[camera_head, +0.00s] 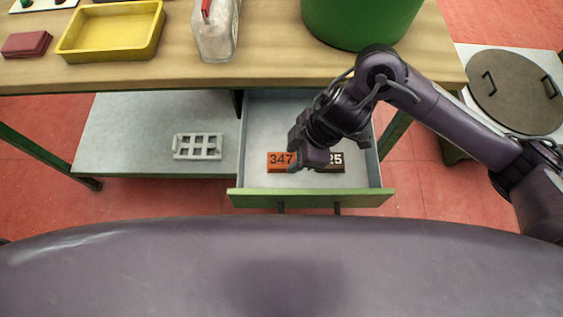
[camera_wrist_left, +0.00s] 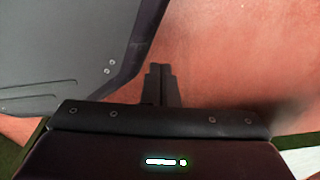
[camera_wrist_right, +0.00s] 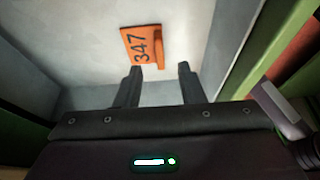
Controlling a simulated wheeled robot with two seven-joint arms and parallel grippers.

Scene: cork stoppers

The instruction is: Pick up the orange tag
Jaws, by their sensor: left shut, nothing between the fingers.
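The orange tag (camera_head: 280,163), marked 347, lies in the open drawer (camera_head: 305,200). In the right wrist view the orange tag (camera_wrist_right: 139,47) lies just beyond my fingertips, a little left of the middle between them, with a raised orange grip along one side. My right gripper (camera_head: 303,152) is over the drawer, beside the tag in the head view; its fingers (camera_wrist_right: 159,68) are apart and empty. My left gripper (camera_wrist_left: 160,70) is shut and empty over the red floor in the left wrist view; it is not in the head view.
A dark tag (camera_head: 335,163) ending in 25 lies right of the orange one, partly hidden by my right gripper. The drawer's green front and side walls surround them. A grey rack (camera_head: 197,147) stands on the shelf at left. A green bin (camera_head: 360,25) stands on the tabletop above.

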